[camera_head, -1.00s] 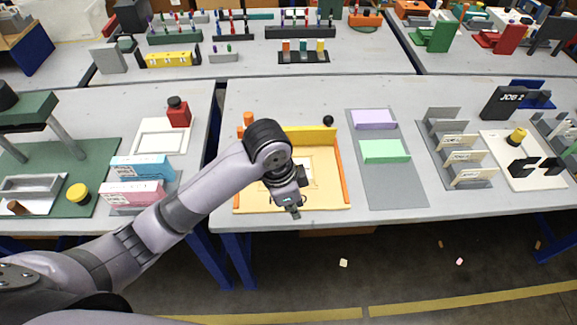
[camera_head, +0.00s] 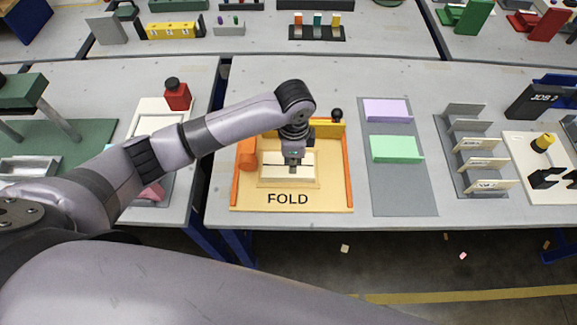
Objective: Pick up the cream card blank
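A pale cream rectangle (camera_head: 304,172), which looks like the card blank, lies flat on the yellow FOLD board (camera_head: 330,198). My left gripper (camera_head: 293,163) points down over the middle of this rectangle and hides part of its far half. Its fingertips are small and dark against the card, so I cannot tell whether they are open, or touch it. My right gripper is out of view.
A grey mat (camera_head: 404,195) with lilac (camera_head: 386,109) and green (camera_head: 397,148) blocks lies to the right, then a card rack (camera_head: 469,185). A red block (camera_head: 177,96) stands left.

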